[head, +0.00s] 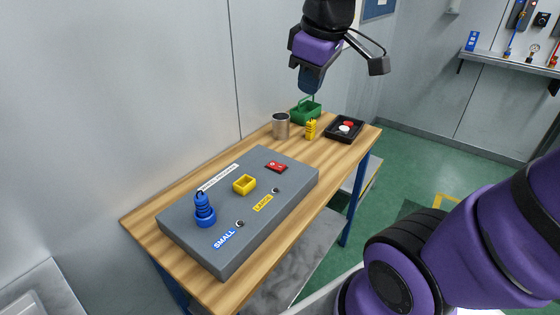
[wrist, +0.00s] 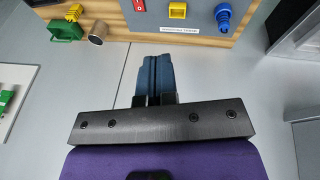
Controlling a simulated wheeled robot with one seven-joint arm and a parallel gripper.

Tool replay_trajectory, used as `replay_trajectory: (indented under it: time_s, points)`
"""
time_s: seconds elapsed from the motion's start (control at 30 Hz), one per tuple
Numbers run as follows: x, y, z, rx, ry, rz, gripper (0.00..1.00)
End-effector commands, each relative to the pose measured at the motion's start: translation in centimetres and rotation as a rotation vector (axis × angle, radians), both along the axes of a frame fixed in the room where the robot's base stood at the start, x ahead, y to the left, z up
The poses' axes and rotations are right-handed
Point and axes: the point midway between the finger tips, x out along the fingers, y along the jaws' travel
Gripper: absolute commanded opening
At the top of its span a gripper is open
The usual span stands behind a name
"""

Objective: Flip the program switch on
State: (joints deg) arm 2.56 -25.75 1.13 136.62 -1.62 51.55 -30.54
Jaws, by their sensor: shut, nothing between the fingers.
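The program switch is a red rocker switch (head: 276,167) on top of a grey box (head: 175,229) on the wooden table. It also shows at the top edge of the wrist view (wrist: 139,5), partly cut off. I cannot tell which way it is flipped. My gripper (head: 309,91) is shut and empty, high above the back part of the table and apart from the switch. In the wrist view its blue fingers (wrist: 155,58) are together.
The box also bears a blue ribbed spindle (head: 204,212), a yellow square socket (head: 244,184) and SMALL and LARGE labels. Behind it stand a metal cup (head: 281,126), a yellow part (head: 311,129), a green basket (head: 306,112) and a black tray (head: 331,136). A wall runs along the table's left side.

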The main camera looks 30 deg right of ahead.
Motion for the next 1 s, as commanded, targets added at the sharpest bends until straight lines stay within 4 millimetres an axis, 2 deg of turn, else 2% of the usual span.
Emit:
replay_trajectory:
  time_s: [0.1, 0.47, 0.77, 1.0]
  points:
    - [2.5, -0.4, -0.8, -0.042, 0.049, 0.120, 0.00]
    - [9.5, -1.9, -4.4, -0.137, 0.184, 0.510, 0.00]
    - [15.0, -3.3, -9.0, -0.171, 0.286, 0.847, 0.00]
    - [18.8, -4.6, -13.7, -0.171, 0.355, 1.121, 0.00]
